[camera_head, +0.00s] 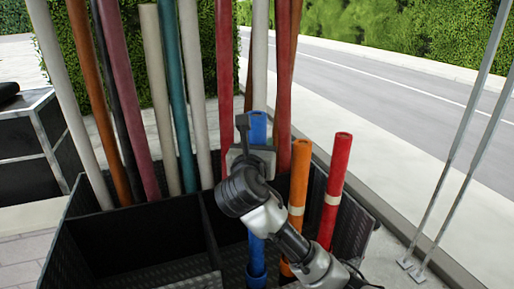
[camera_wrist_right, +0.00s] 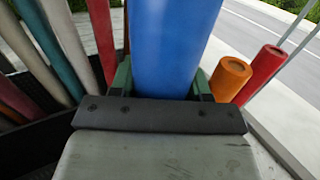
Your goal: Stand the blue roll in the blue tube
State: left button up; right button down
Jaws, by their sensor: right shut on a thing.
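The blue roll (camera_head: 257,250) is upright, and its top shows above my right gripper (camera_head: 250,158). The right gripper is shut on the roll's upper part. In the right wrist view the blue roll (camera_wrist_right: 172,45) stands between the fingers of the right gripper (camera_wrist_right: 163,88). The blue tube (camera_head: 256,279) is low in the head view, its rim directly under the roll. The roll's lower end meets the rim there; I cannot tell how deep it is inside. My left gripper is not in view.
An orange roll (camera_head: 299,165) and a red roll (camera_head: 336,185) stand just right of the blue roll. A black compartmented bin (camera_head: 135,240) is at the left. Several long coloured rolls stand behind it. Two metal poles (camera_head: 462,140) rise at the right.

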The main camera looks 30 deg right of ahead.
notch_tip(320, 180, down, 8)
jog(key=b, duration=0.3)
jog(key=shift+b, duration=0.3)
dwell(0.9)
jog(key=shift+f+p, duration=0.35)
jog(key=shift+p, duration=0.05)
dwell(0.7)
jog(key=shift+c, duration=2.2)
grip_release()
jog(key=shift+f, duration=0.1)
jog(key=b+v, duration=0.2)
jog(key=v, duration=0.9)
jog(key=shift+b, duration=0.3)
